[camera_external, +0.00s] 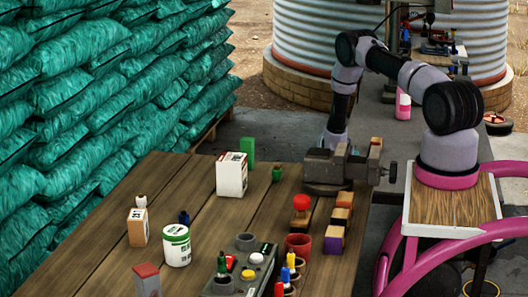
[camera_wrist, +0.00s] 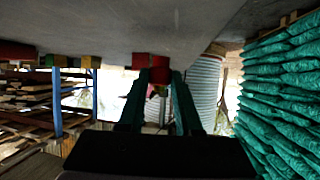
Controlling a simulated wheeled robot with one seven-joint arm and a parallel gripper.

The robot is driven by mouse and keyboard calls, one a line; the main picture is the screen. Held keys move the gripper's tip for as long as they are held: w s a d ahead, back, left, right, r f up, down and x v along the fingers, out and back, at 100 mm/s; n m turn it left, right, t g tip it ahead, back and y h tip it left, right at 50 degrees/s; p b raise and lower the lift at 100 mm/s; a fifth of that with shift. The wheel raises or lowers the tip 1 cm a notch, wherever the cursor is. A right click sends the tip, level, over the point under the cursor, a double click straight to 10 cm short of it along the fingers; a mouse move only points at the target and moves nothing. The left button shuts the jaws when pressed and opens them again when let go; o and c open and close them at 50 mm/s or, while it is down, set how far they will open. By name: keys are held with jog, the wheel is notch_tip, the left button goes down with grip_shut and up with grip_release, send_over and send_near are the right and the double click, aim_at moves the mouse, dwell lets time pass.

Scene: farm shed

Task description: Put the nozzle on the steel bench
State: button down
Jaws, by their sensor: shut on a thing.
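In the wrist view, the two fingers of my gripper (camera_wrist: 160,80) are shut on a small dark red thing, which I take to be the nozzle (camera_wrist: 159,76). Its shape is dark and hard to make out. In the external view, my arm reaches left and bends down behind the vise (camera_external: 338,167). The fingers and the nozzle are hidden there. The steel bench seems to be the long grey surface (camera_external: 376,124) behind the wooden table, running toward the back right. A pink and white bottle (camera_external: 403,106) stands on it.
The wooden table (camera_external: 120,225) holds a white box (camera_external: 232,175), a white-green tin (camera_external: 176,245), coloured blocks (camera_external: 335,238) and a red cup (camera_external: 299,244). Green sacks (camera_external: 90,75) are stacked at left. A corrugated tank (camera_external: 310,35) stands behind.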

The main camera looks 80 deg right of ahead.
jog(key=shift+f, duration=1.3)
jog(key=shift+f, duration=0.15)
jog(key=c, duration=0.6)
grip_release()
